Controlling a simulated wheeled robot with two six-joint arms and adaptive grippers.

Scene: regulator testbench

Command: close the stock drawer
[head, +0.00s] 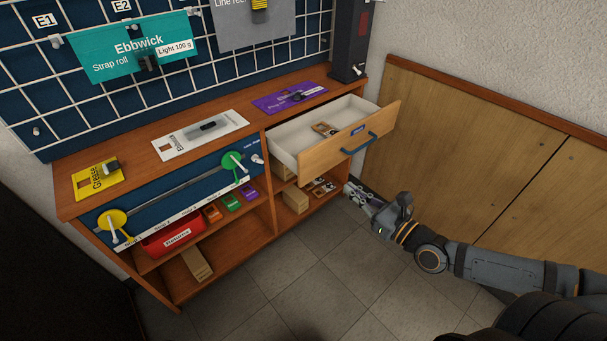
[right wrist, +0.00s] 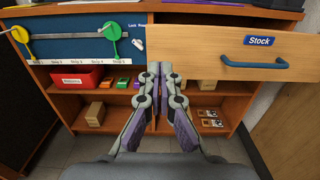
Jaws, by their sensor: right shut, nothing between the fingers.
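The stock drawer (head: 340,136) is pulled out at the right end of the bench in the head view. Its light wood front has a blue handle (head: 359,144) and a blue label reading Stock, which is legible in the right wrist view (right wrist: 259,41). A small brown and white packet (head: 325,129) lies inside the white drawer box. My right gripper (head: 354,192) is below and in front of the drawer front, apart from it. In the right wrist view its fingers (right wrist: 167,72) are together and empty, left of the handle (right wrist: 268,65). My left gripper is not seen.
Shelves under the bench hold a red Returns bin (head: 172,240), small colored boxes and cardboard boxes (head: 295,198). A blue panel with yellow and green levers (head: 235,163) is left of the drawer. Wood wall panelling (head: 470,150) stands at right. The tiled floor in front is clear.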

